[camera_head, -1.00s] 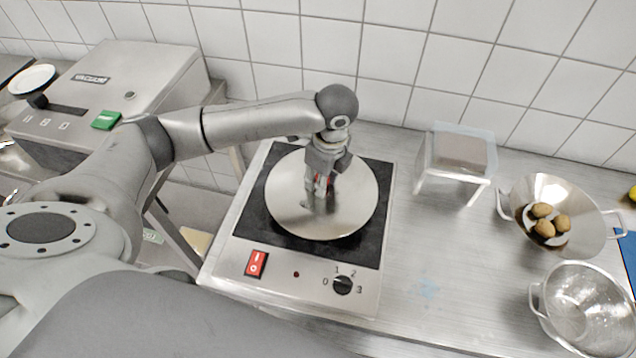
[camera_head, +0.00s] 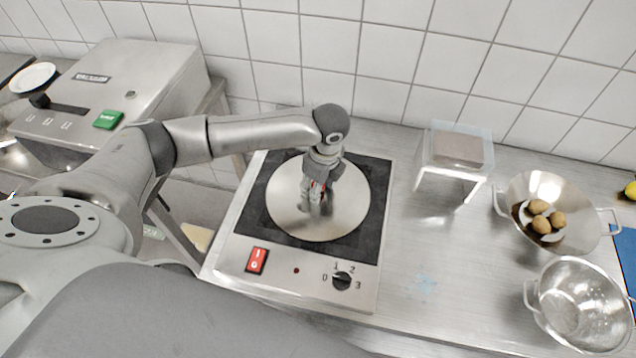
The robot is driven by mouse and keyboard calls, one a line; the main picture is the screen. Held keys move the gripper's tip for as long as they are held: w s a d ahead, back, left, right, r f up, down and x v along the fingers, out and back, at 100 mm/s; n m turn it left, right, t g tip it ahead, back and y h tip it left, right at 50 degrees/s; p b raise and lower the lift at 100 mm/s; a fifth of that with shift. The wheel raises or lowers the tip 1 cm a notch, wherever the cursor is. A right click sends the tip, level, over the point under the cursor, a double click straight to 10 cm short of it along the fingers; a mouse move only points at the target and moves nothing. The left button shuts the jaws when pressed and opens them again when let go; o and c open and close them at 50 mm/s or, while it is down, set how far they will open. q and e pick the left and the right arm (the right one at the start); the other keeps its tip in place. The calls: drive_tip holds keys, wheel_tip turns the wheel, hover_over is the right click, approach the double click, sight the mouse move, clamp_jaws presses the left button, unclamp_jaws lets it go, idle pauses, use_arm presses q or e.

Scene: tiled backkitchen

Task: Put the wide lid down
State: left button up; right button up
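The wide lid (camera_head: 345,208) is a round, shiny metal disc. It lies level over the black top of the hot plate (camera_head: 365,250), slightly left of its middle. I cannot tell whether a small gap is left under it. My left gripper (camera_head: 316,196) points down at the middle of the lid, with its fingers close together around the handle. The fingers hide most of the handle. My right gripper is not in view.
Right of the hot plate stand a small white stand with a clear box (camera_head: 458,150), a metal bowl (camera_head: 518,190) with several potatoes, and a colander (camera_head: 580,305). A vacuum machine (camera_head: 150,75) is at the left. The counter between hot plate and colander is clear.

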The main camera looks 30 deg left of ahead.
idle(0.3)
use_arm(q)
drive_tip(key=r, duration=0.4)
drive_tip(key=d+r+b, duration=0.1)
drive_tip(key=r, duration=0.3)
drive_tip(key=r+b, duration=0.1)
drive_tip(key=r, duration=0.3)
drive_tip(key=shift+s+d+r, duration=0.1)
drive_tip(key=shift+d+r, duration=0.05)
drive_tip(key=shift+d, duration=0.1)
